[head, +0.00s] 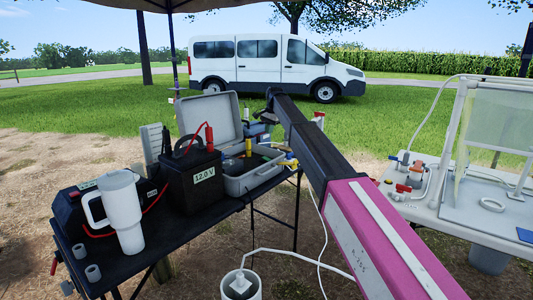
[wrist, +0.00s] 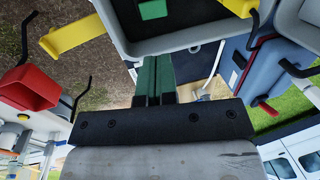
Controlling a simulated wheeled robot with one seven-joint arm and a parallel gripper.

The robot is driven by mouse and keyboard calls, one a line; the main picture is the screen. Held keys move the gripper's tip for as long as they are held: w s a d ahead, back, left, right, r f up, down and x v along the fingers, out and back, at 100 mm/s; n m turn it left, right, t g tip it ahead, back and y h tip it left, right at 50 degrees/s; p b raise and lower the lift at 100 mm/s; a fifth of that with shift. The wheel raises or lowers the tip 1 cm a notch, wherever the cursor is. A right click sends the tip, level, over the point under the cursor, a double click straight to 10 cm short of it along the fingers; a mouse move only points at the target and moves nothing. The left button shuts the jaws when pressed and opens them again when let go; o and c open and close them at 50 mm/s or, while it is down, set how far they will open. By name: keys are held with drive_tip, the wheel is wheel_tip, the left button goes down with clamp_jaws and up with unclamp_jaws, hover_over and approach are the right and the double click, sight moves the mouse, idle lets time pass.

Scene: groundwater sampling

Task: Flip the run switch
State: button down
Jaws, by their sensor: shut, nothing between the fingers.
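No run switch can be picked out for certain in either view. My gripper (wrist: 157,80) shows in the wrist view, its green fingers shut together with nothing between them. The fingertips are beside the edge of a grey case (wrist: 195,38); whether they touch it I cannot tell. A blue-grey box (wrist: 238,58) with a small red part (wrist: 264,107) is to the right of the fingers. In the head view, my arm runs out past the open grey case (head: 250,183), and a blue-grey unit (head: 258,130) shows behind the case, partly hidden. My fingers are not clear there.
A black box labelled 12.0 V (head: 190,178) and a white mug (head: 121,210) stand on the dark table (head: 185,232). A white bucket (head: 241,285) is below. A white table (head: 470,222) with red-handled valves (head: 403,188) is at the right.

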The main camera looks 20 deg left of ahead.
sight(267, 159)
drive_tip(key=f, duration=0.4)
drive_tip(key=a+f, duration=0.1)
drive_tip(key=f, duration=0.4)
drive_tip(key=w+a+f, duration=0.1)
drive_tip(key=f, duration=0.3)
drive_tip(key=shift+a+f, duration=0.2)
drive_tip(key=shift+f, duration=0.2)
drive_tip(key=shift+w+a+f+h, duration=0.15)
drive_tip(key=shift+a+f+h, duration=0.15)
drive_tip(key=shift+h, duration=0.1)
drive_tip(key=shift+d+f, duration=0.1)
drive_tip(key=shift+d, duration=0.15)
drive_tip(key=shift+s+d, duration=0.5)
drive_tip(key=shift+d, duration=0.3)
